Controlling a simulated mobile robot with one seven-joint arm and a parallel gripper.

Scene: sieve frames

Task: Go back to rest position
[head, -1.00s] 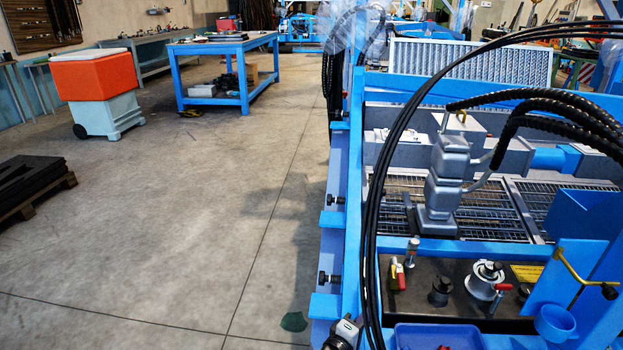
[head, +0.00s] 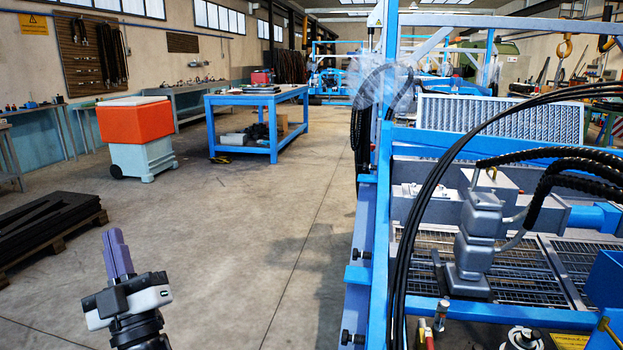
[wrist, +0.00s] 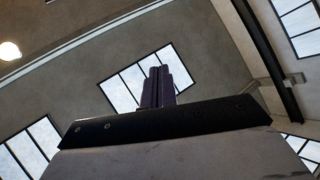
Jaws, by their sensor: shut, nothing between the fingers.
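My gripper (head: 118,252) shows at the lower left of the head view, its purple fingers pointing up and pressed together with nothing between them. It stands in front of open floor, apart from everything around it. In the wrist view the fingers (wrist: 158,86) also point up side by side, against the ceiling and its skylight windows.
A blue machine frame (head: 375,215) with black hoses fills the right side. A blue workbench (head: 243,100) and an orange-topped cart (head: 135,120) stand further back. A pallet with dark plates (head: 45,228) lies at the left. The concrete floor (head: 250,220) between is clear.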

